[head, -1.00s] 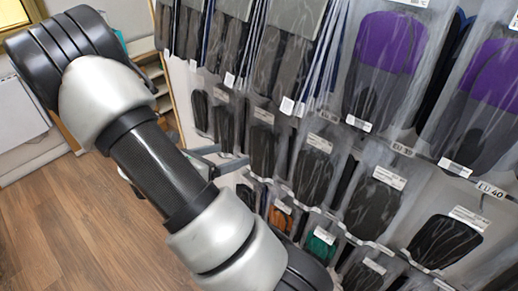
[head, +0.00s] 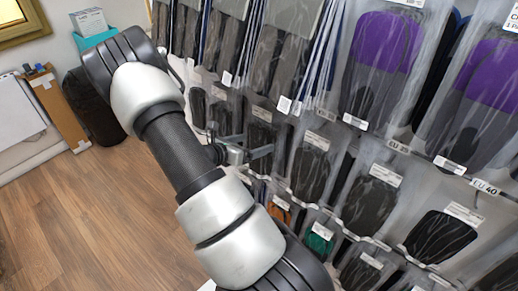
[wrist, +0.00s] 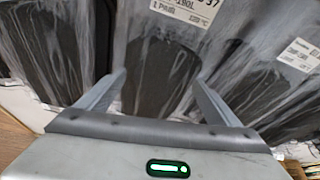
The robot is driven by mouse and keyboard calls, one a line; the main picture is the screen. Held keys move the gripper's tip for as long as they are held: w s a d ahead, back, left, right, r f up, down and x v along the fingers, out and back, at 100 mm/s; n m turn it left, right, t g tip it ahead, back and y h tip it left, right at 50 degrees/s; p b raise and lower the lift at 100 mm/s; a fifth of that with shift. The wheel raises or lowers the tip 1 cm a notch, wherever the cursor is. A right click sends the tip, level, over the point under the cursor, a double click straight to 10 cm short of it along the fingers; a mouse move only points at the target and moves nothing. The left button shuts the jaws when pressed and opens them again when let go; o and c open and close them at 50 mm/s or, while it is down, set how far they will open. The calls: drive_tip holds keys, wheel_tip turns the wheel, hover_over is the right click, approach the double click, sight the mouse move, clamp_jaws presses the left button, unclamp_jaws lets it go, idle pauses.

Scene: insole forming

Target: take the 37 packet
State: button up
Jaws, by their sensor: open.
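A clear packet with a dark insole (wrist: 152,75) hangs straight ahead in the wrist view. Its white label (wrist: 190,10) is cut by the top edge, and what shows ends in what looks like 37. My gripper (wrist: 158,79) is open, with one finger toward each side of this packet's lower part. I cannot tell whether the fingers touch the film. In the head view my gripper (head: 258,152) is at the rack's middle row, by a dark packet (head: 261,134). My arm hides part of the rack there.
Similar dark packets hang close on both sides, such as the right one (wrist: 292,85). Purple-topped packets (head: 382,50) hang above, orange (head: 280,211) and green (head: 320,238) ones below. A brown board (head: 58,108) and a black bin (head: 95,105) stand left. The wooden floor (head: 85,215) is clear.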

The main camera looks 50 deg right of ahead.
drive_tip(key=c, duration=1.2)
drive_tip(key=shift+r, duration=0.1)
